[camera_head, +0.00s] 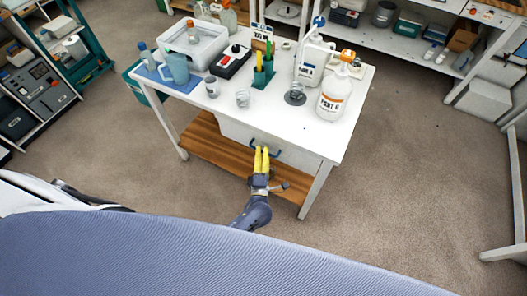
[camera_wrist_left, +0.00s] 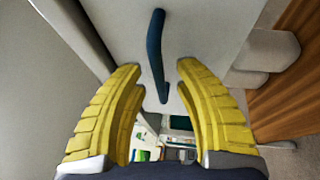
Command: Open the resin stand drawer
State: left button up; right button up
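The resin stand (camera_head: 290,115) is a white table with a white drawer (camera_head: 230,132) under its top. The drawer front carries a dark blue bar handle (camera_head: 277,153), which also shows in the left wrist view (camera_wrist_left: 156,55). The drawer looks shut in the head view. My left gripper (camera_head: 262,152) has yellow fingers and is at the handle. In the left wrist view my left gripper (camera_wrist_left: 152,85) is open, with the lower end of the handle between its fingertips; I see no clear contact. My right gripper is not in view.
Bottles, including one with an orange cap (camera_head: 333,95), a blue jug (camera_head: 175,68), cups and a white tray (camera_head: 191,45) stand on the tabletop. A wooden lower shelf (camera_head: 210,145) lies below the drawer. Carpet floor (camera_head: 400,170) is clear to the right.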

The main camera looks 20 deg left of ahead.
pick_arm(q)
jog(key=shift+w, duration=0.3)
jog(key=shift+c, duration=0.3)
grip_shut()
jog(key=shift+r, duration=0.1)
